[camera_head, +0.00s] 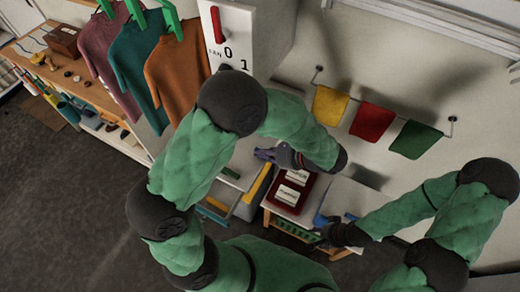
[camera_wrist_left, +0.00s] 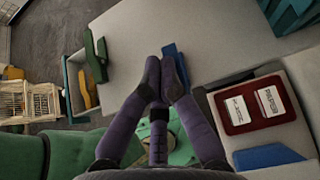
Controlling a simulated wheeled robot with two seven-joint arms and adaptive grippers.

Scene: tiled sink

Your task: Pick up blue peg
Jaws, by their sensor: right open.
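In the left wrist view, the blue peg (camera_wrist_left: 170,49) lies on the pale grey surface, partly hidden behind the right-hand finger of my left gripper (camera_wrist_left: 161,68). The two purple fingertips are close together. I cannot tell whether they touch the peg or hold anything. In the head view, my left gripper (camera_head: 266,154) reaches over the grey surface near the wall. My right gripper (camera_head: 322,234) is a dark shape beside a blue item (camera_head: 322,220) at the lower right, and is open.
A red tray (camera_wrist_left: 233,119) with white labels stands to the right. Shirts (camera_head: 140,65) hang at the upper left. Coloured cloths (camera_head: 371,121) hang on the wall.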

